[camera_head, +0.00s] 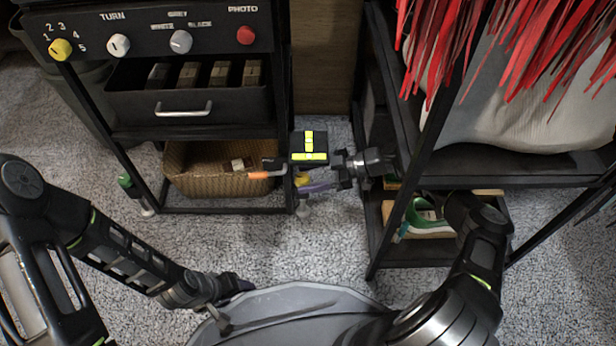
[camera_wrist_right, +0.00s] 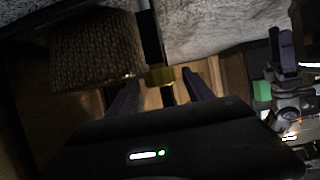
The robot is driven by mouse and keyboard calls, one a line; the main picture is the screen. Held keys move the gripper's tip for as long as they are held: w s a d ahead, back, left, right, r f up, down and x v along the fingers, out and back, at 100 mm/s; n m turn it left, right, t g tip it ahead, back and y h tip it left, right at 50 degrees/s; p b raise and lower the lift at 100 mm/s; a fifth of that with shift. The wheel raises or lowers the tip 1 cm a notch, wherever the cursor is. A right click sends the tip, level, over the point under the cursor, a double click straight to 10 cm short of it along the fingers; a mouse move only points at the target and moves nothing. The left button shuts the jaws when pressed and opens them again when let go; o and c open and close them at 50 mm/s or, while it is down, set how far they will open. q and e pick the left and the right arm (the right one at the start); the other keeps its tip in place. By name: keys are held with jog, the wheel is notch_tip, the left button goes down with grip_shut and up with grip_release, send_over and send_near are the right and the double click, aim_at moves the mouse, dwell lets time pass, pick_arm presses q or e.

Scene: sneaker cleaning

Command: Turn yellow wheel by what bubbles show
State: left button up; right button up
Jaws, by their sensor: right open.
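The yellow wheel (camera_head: 60,49) is a knob at the left end of the black panel, ringed by the numbers 1 to 5. No bubbles can be made out. My right gripper (camera_head: 341,170) is open, well to the right of and below the wheel, with its fingers pointing left toward a black box with yellow bars (camera_head: 309,157). In the right wrist view the fingers (camera_wrist_right: 160,92) are spread, with a small yellowish thing beyond them. My left gripper (camera_head: 236,284) is low, by the grey round top; its fingers are too unclear to read.
The panel also has two white knobs (camera_head: 119,45) and a red button (camera_head: 245,35), above a drawer (camera_head: 185,106). A wicker basket (camera_head: 205,170) sits on the lower shelf. A black rack (camera_head: 470,165) with red strips (camera_head: 450,40) stands right. Carpet (camera_head: 260,245) is open between.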

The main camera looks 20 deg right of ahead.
jog(key=p+v, duration=0.2)
jog(key=v, duration=0.5)
jog(key=shift+d, duration=0.4)
jog(key=shift+s+r, duration=0.1)
jog(key=shift+r, duration=0.15)
